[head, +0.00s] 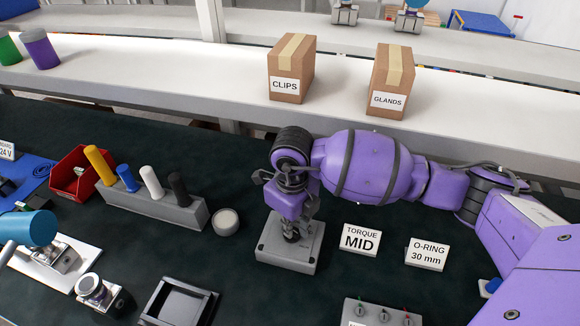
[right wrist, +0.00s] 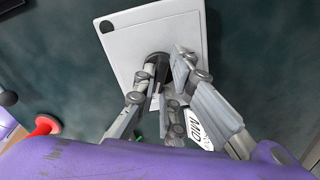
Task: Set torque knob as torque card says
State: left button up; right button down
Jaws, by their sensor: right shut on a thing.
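The torque card (head: 360,239) stands right of the torque box and reads "TORQUE MID". Part of the card (right wrist: 206,139) also shows in the right wrist view. The torque box (head: 270,246) is a light grey block on the dark mat, and its pale top (right wrist: 180,27) fills the upper middle of the right wrist view. My right gripper (head: 292,234) points down over the box, its fingers shut around the dark torque knob (right wrist: 151,69). The fingers hide most of the knob, so its pointer and any scale marks cannot be read. My left gripper is not in view.
An O-ring card (head: 427,255) reading "30 mm" stands right of the torque card. A switch panel (head: 381,314) is at the front. Two cartons (head: 291,65) (head: 392,78) stand behind.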

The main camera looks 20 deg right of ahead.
jog(key=n+b, duration=0.1)
jog(key=n, duration=0.5)
jog(key=shift+b, duration=0.4)
jog(key=shift+n+b, duration=0.35)
jog(key=shift+n, duration=0.45)
jog(key=shift+n+b, duration=0.4)
jog(key=shift+n, duration=1)
jog(key=shift+n+b, duration=0.3)
jog(key=c, duration=1.8)
grip_release()
jog(key=shift+r, duration=0.1)
